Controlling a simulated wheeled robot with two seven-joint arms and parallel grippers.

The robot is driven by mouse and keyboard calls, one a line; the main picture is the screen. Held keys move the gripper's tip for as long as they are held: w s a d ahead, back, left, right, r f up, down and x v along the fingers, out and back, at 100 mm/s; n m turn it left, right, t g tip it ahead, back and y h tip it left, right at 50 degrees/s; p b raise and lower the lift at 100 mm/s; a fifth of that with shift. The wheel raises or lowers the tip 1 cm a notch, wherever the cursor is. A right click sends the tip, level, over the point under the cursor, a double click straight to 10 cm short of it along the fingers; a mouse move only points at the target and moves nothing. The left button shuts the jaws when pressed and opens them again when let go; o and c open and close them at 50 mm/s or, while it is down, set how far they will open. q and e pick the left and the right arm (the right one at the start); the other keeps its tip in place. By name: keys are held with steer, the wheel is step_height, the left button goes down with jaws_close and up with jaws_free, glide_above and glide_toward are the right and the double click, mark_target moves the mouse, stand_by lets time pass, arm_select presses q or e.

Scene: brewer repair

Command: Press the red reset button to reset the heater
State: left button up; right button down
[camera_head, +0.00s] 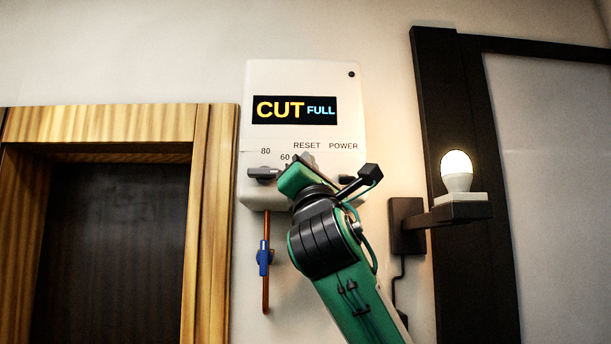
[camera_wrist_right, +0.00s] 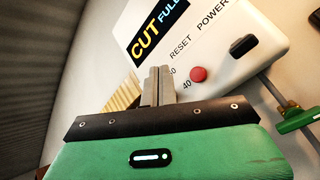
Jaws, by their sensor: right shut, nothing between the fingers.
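The white heater (camera_head: 304,82) hangs on the wall in the head view, with a display reading "CUT FULL". The red reset button (camera_wrist_right: 198,74) shows in the right wrist view, under the RESET label; in the head view my right arm hides it. My right gripper (camera_head: 306,158) is in front of the heater's lower panel. In the right wrist view its fingers (camera_wrist_right: 158,84) are together and empty, and appear to the left of the button. I cannot tell whether they touch the panel. My left gripper is not in view.
A grey dial (camera_head: 263,173) is at the panel's left and a dark power switch (camera_wrist_right: 243,46) at its right. Below hangs a copper pipe with a blue valve (camera_head: 264,258). A lit bulb (camera_head: 457,171) stands on a dark wall bracket (camera_head: 440,216) to the right.

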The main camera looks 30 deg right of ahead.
steer(key=w+d+p, duration=0.1)
steer(key=w+d, duration=0.3)
steer(key=w, duration=0.3)
steer(key=shift+w+d, duration=0.2)
steer(key=shift+d, duration=0.1)
steer(key=shift+w+p, duration=0.1)
steer(key=shift+p, duration=0.2)
stand_by(1.6)
steer(key=shift+w+d, duration=0.2)
steer(key=shift+w, duration=0.05)
steer(key=shift+w+d+p, duration=0.3)
steer(key=shift+w, duration=0.1)
stand_by(0.9)
steer(key=shift+s+a, duration=0.45)
steer(key=shift+s, duration=0.25)
steer(key=shift+s+a, duration=0.1)
